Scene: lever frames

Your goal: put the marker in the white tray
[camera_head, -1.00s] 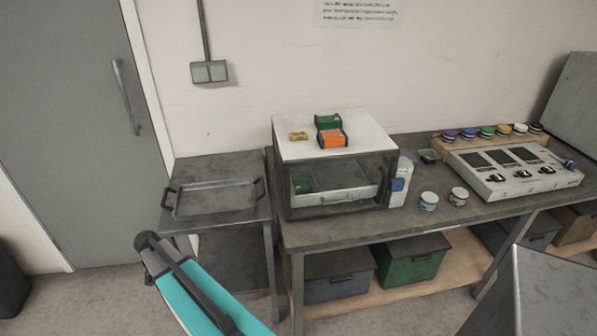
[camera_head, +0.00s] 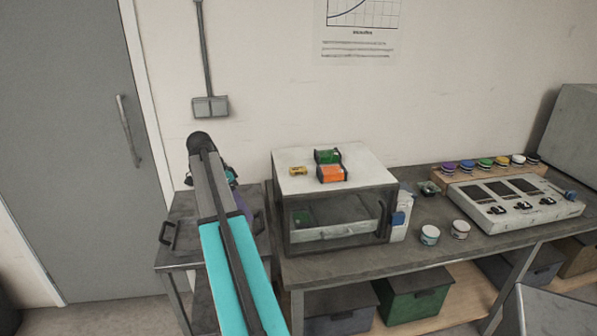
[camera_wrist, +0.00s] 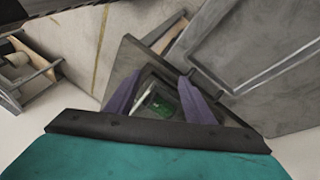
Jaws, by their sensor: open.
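I cannot make out a marker in either view. A pale tray-like piece (camera_head: 335,231) lies inside the dark-framed box on the bench, seen through its front; I cannot tell whether it is the white tray. In the head view my arm reaches up over the left side table and mostly hides the gripper.
The box's white top (camera_head: 345,170) carries green, orange and yellow items. A grey handled tray (camera_head: 183,236) on the side table is partly hidden by my arm. Two jars (camera_head: 430,235), a control panel (camera_head: 515,200) and several coloured pots stand to the right.

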